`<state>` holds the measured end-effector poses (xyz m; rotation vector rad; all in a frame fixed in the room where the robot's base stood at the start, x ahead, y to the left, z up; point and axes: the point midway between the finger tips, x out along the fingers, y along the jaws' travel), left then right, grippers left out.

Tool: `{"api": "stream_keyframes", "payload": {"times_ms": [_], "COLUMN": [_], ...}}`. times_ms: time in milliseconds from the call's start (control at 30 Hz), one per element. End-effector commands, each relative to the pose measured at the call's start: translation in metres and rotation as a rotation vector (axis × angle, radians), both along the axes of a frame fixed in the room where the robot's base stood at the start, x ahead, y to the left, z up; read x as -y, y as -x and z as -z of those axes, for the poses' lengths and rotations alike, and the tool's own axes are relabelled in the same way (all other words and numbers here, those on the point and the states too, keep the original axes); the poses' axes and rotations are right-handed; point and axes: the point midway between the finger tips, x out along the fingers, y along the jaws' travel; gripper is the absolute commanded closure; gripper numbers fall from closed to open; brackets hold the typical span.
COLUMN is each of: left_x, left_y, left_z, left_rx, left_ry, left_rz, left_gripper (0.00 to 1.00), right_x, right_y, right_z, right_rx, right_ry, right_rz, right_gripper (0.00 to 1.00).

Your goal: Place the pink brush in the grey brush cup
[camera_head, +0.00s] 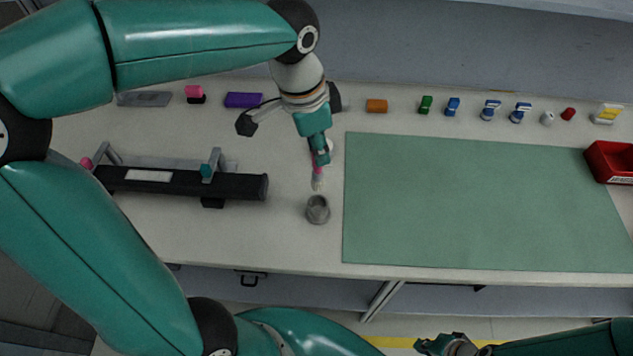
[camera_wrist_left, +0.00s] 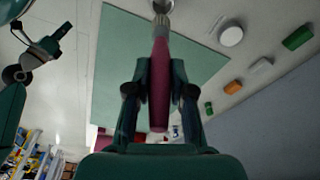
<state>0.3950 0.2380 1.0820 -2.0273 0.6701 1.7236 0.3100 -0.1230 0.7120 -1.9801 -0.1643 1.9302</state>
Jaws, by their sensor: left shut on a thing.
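My left gripper (camera_head: 320,157) is shut on the pink brush (camera_head: 317,171) and holds it above the table, pale tip pointing down. The grey brush cup (camera_head: 317,210) stands upright on the table, just nearer than the brush tip in the head view. The brush appears outside the cup. In the left wrist view, the pink handle (camera_wrist_left: 160,80) lies between the fingers (camera_wrist_left: 159,92), and the cup shows at the top edge (camera_wrist_left: 162,5), beyond the brush's tip. My right gripper (camera_head: 443,345) is at the bottom of the head view, away from the table top; its fingers are too small to read.
A black bar-shaped fixture (camera_head: 225,185) lies left of the cup. A green mat (camera_head: 480,205) covers the table on the right, mostly clear. Several small coloured parts line the back edge, including an orange block (camera_head: 377,106). A red bin (camera_head: 610,162) stands far right.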

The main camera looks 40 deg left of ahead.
Motion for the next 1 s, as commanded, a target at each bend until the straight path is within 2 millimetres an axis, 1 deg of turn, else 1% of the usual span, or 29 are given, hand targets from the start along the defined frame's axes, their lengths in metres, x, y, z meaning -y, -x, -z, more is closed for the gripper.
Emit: {"api": "stream_keyframes", "payload": {"times_ms": [33, 100, 233, 300, 467, 733, 800, 1000], "left_x": [-0.001, 0.000, 0.000, 0.000, 0.000, 0.000, 0.000, 0.000], "left_y": [0.001, 0.001, 0.001, 0.000, -0.001, 0.000, -0.001, -0.001], "left_z": [0.015, 0.032, 0.056, 0.063, 0.073, 0.108, 0.111, 0.111], "left_rx": [-0.007, -0.007, -0.004, -0.002, -0.001, -0.002, 0.000, 0.001], "left_ry": [-0.001, 0.000, -0.001, 0.000, 0.000, 0.000, 0.000, 0.000], "left_rz": [-0.001, -0.001, -0.001, -0.002, -0.002, 0.000, 0.000, 0.000], "left_gripper": [1.00, 1.00, 1.00, 1.00, 1.00, 1.00, 1.00, 1.00], "right_x": [0.000, 0.000, 0.000, 0.000, 0.000, 0.000, 0.000, 0.000], "right_y": [0.000, 0.000, 0.000, 0.000, 0.000, 0.000, 0.000, 0.000], "right_z": [0.000, 0.000, 0.000, 0.000, 0.000, 0.000, 0.000, 0.000], "right_rx": [0.000, 0.000, 0.000, 0.000, 0.000, 0.000, 0.000, 0.000], "right_ry": [0.000, 0.000, 0.000, 0.000, 0.000, 0.000, 0.000, 0.000], "right_rz": [0.000, 0.000, 0.000, 0.000, 0.000, 0.000, 0.000, 0.000], "right_gripper": [1.00, 1.00, 1.00, 1.00, 1.00, 1.00, 1.00, 1.00]}}
